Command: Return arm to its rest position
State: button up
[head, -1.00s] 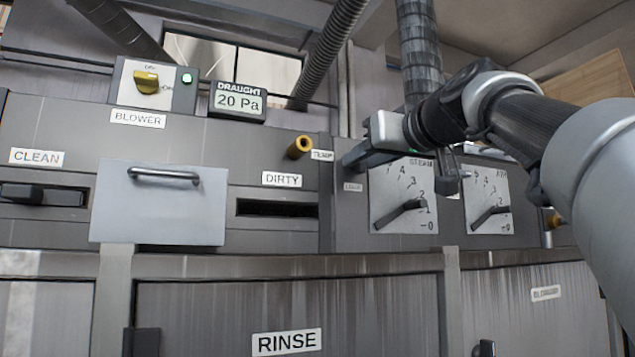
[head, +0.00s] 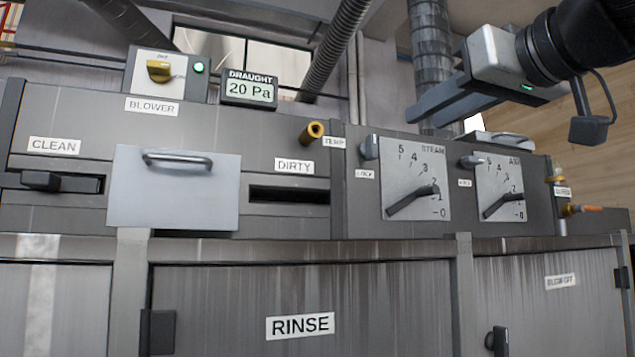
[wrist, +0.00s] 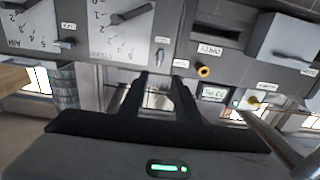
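My gripper (head: 417,119) is at the upper right of the head view, raised in front of the grey duct and above the steam dial. Its two dark fingers point left and are apart, with nothing between them. In the wrist view my gripper (wrist: 160,76) also shows both fingers with an empty gap, the panel beyond them upside down. My gripper touches nothing that I can see. Most of my arm is outside the head view.
The control panel has a steam dial (head: 408,190), a second dial (head: 500,190), a dirty slot (head: 288,195), a plate with a handle (head: 172,195) and a clean slot lever (head: 42,181). The blower switch (head: 158,72) has a green light. The draught display (head: 250,90) reads 20 Pa.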

jog(key=shift+v, duration=0.9)
jog(key=w+a+f+m+g+h, duration=0.1)
jog(key=a+f+m+g, duration=0.15)
jog(key=f, duration=1.15)
jog(key=w+a+f+m+g+h, duration=0.15)
jog(key=f+g, duration=0.25)
jog(key=f, duration=1)
jog(key=s+a+f+g+h, duration=0.15)
jog(key=s+f, duration=0.25)
jog(key=f, duration=0.5)
jog(key=s+f+g, duration=0.2)
jog(key=s+f, duration=0.1)
jog(key=f, duration=0.6)
jog(key=s+f+g+h, duration=0.1)
jog(key=s+f, duration=0.3)
jog(key=f, duration=0.5)
notch_tip(320, 180, up, 15)
jog(key=p, duration=1.6)
jog(key=shift+f+g+h, duration=0.2)
jog(key=shift+g+h, duration=0.1)
